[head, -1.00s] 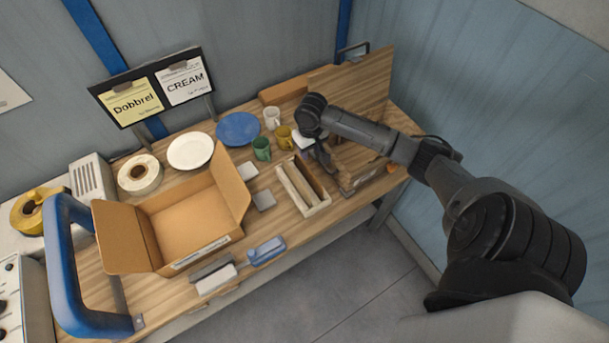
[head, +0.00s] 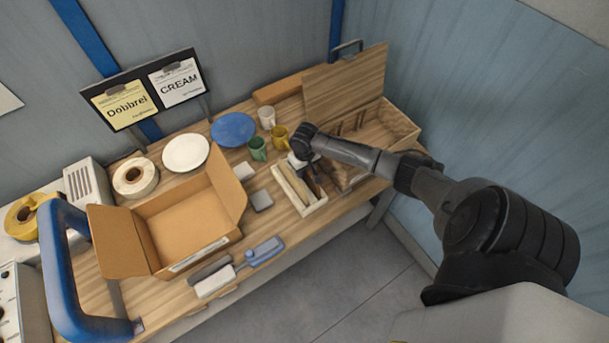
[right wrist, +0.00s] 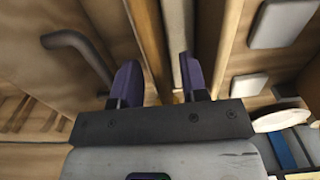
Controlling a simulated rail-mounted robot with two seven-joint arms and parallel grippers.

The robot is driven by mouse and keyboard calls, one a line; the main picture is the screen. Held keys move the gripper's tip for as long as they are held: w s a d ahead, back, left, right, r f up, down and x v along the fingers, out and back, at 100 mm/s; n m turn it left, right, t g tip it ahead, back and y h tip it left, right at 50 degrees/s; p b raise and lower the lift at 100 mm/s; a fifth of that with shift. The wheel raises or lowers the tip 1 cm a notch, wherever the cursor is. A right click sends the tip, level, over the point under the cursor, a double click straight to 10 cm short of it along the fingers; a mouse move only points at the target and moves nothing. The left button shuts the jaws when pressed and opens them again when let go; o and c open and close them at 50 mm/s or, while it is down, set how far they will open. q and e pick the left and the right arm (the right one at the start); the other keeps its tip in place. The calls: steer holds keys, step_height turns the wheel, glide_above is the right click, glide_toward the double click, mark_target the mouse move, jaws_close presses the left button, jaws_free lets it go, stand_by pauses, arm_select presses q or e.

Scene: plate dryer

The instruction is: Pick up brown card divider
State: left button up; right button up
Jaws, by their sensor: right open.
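A light wooden tray (head: 316,209) stands near the front edge of the bench, right of the carton. Upright strips stand in it; a brown one, seemingly the brown card divider (head: 293,186), shows left of my right gripper (head: 316,182). In the right wrist view, the open right gripper (right wrist: 158,68) points down over the tray. A brown edge (right wrist: 148,40), seemingly the divider, and a paler strip (right wrist: 180,38) run between or just beyond its fingers. I cannot tell whether the fingers touch them. My left gripper is not in view.
An open carton (head: 190,226) sits left of the tray. Green (head: 258,149), yellow (head: 280,136) and white (head: 267,117) mugs stand behind the tray. A wooden box with slots (head: 392,130) and raised lid stands at the right. A blue brush-like tool (head: 266,251) lies in front.

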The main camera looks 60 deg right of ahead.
steer(key=shift+f, duration=1.05)
jaws_close()
